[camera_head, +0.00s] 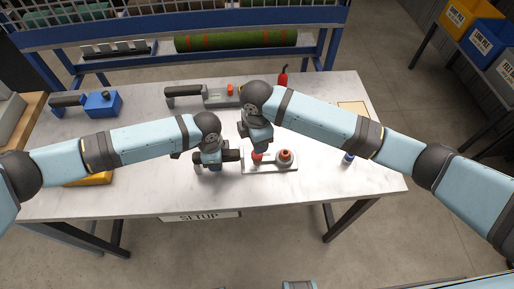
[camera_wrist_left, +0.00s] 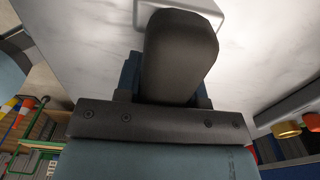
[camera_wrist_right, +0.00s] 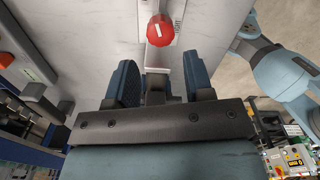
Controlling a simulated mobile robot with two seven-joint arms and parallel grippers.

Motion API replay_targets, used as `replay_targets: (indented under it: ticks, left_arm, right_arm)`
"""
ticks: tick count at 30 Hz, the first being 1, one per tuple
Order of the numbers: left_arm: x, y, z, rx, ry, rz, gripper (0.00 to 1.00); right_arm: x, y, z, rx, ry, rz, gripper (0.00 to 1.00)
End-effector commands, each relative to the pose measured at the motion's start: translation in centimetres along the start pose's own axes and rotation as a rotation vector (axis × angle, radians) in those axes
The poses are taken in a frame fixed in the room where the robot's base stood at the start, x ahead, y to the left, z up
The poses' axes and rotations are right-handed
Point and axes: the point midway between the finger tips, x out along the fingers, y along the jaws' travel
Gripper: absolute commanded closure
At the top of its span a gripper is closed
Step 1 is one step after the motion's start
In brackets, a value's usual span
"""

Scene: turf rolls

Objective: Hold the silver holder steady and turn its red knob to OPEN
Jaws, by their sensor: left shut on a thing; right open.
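The silver holder (camera_head: 270,168) lies near the front middle of the table, with a red knob (camera_head: 257,157) and a round reddish-brown part (camera_head: 286,156) on top. My left gripper (camera_head: 217,158) is shut on its dark handle, at the holder's left end; the handle (camera_wrist_left: 180,55) fills the left wrist view. My right gripper (camera_head: 258,146) is just above the red knob. In the right wrist view the knob (camera_wrist_right: 160,30), with a white mark, sits ahead of my open right fingers (camera_wrist_right: 160,85), apart from them. Any OPEN lettering is not readable.
On the white table (camera_head: 150,195) are a blue tool (camera_head: 102,104) at left, a second grey tool with a dark handle (camera_head: 185,91) behind, a red bottle (camera_head: 283,76) and a small blue bottle (camera_head: 348,158). The table's front strip is clear.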

Motion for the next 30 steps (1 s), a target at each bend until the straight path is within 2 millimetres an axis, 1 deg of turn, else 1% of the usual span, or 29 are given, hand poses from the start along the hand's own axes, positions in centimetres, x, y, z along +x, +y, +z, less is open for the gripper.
replay_targets:
  ticks: [1,3,6,9,13,22,23,24,26,27,30]
  left_arm:
    - [0.1,0.1,0.0,0.000,-0.001,0.001,1.00]
    - [0.1,0.1,0.0,0.000,-0.001,0.001,1.00]
    - [0.1,0.1,0.0,0.000,-0.001,0.001,1.00]
    - [0.1,0.1,0.0,0.000,-0.001,0.001,1.00]
    - [0.1,0.1,0.0,0.000,-0.001,0.001,1.00]
    - [0.1,0.1,0.0,0.000,-0.001,0.001,1.00]
    - [0.1,0.1,0.0,0.000,-0.001,0.001,0.62]
    - [0.1,0.1,0.0,0.000,-0.001,0.001,0.53]
    - [0.0,0.0,0.0,0.000,-0.001,0.001,0.39]
    - [0.0,0.0,0.0,0.000,0.000,0.001,0.34]
    - [0.0,0.0,0.0,0.000,0.000,0.001,0.34]
  right_arm:
    - [-1.1,0.0,0.0,-0.001,0.001,0.002,0.52]
    - [-2.4,0.1,0.0,-0.001,0.001,0.003,0.52]
    - [-3.8,0.0,0.0,0.000,0.001,0.002,0.52]
    - [-4.6,0.0,0.0,0.000,0.000,0.000,0.52]
    - [-5.0,0.0,0.0,0.000,0.000,0.000,0.52]
    - [-5.0,0.0,0.0,0.000,0.000,-0.001,0.52]
    - [-5.0,0.0,0.0,0.000,0.000,-0.001,0.52]
    - [-5.0,0.0,0.0,0.000,0.000,-0.001,0.52]
    - [-5.0,0.0,0.0,0.000,0.000,-0.001,0.52]
    - [-5.0,0.0,0.0,0.000,0.000,-0.001,0.52]
    - [-5.0,0.0,0.0,0.000,0.000,-0.001,0.52]
